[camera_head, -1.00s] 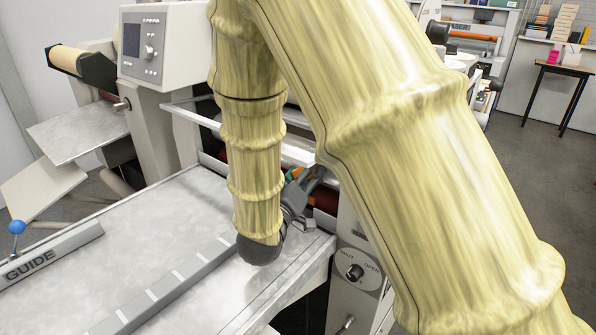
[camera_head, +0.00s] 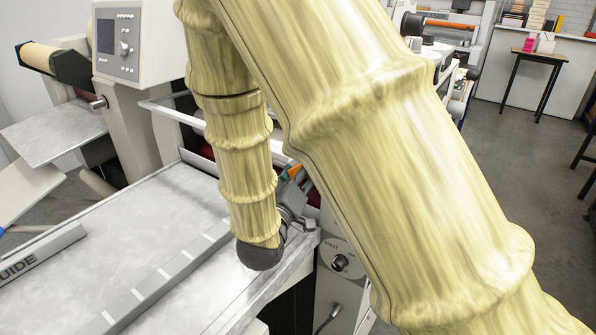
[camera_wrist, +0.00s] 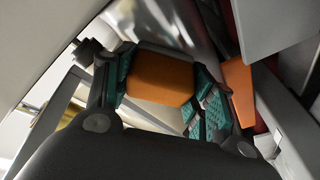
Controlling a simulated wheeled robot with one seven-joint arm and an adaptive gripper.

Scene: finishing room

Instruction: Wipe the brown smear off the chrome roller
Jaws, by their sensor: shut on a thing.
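My gripper (camera_wrist: 165,90), with teal finger pads, is shut on a folded orange cloth or pad (camera_wrist: 160,77). Another orange piece (camera_wrist: 238,88) shows beside the right finger; I cannot tell whether it is the same cloth. A shiny metal surface, apparently the chrome roller (camera_wrist: 160,22), lies just beyond the fingers in the wrist view. I cannot tell whether the cloth touches it, and I cannot make out the brown smear. In the head view my gripper (camera_head: 291,190) is mostly hidden by my arm, at the machine's roller end.
The machine's metal table (camera_head: 150,230) carries a guide bar (camera_head: 40,258). A control box (camera_head: 125,42) stands at the back left. A thin rail (camera_head: 170,112) crosses behind my wrist. A knob panel (camera_head: 338,262) sits right of my gripper. Open floor (camera_head: 500,160) lies to the right.

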